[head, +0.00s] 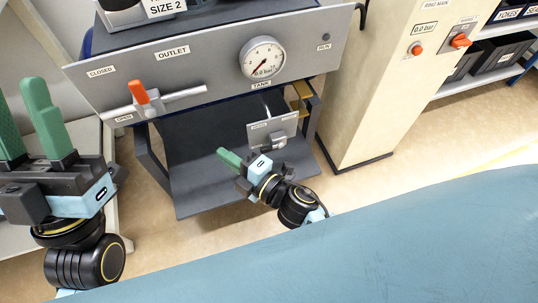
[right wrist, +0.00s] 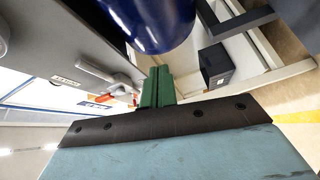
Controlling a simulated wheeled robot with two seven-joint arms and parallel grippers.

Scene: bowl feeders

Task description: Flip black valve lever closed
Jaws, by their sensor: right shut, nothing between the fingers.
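A small grey plate (head: 259,132) with labels hangs below the TANK label, with a small grey fitting (head: 278,142) at its lower edge. I cannot make out a black lever on it for certain. My right gripper (head: 228,157) is in front of the dark lower shelf, left of and below the plate, apart from it in the picture. Its green fingers are together and hold nothing. They also show in the right wrist view (right wrist: 158,87), below a dark blue cylinder (right wrist: 150,18). My left gripper (head: 27,122) is at the left edge, its green fingers apart and empty.
The grey OUTLET panel (head: 200,66) carries a pressure gauge (head: 263,58) and an orange lever (head: 139,92) on a pipe. A dark shelf (head: 200,185) lies beneath. A beige cabinet (head: 385,80) with orange knobs stands right. Black bins (head: 500,55) sit on racks beyond it.

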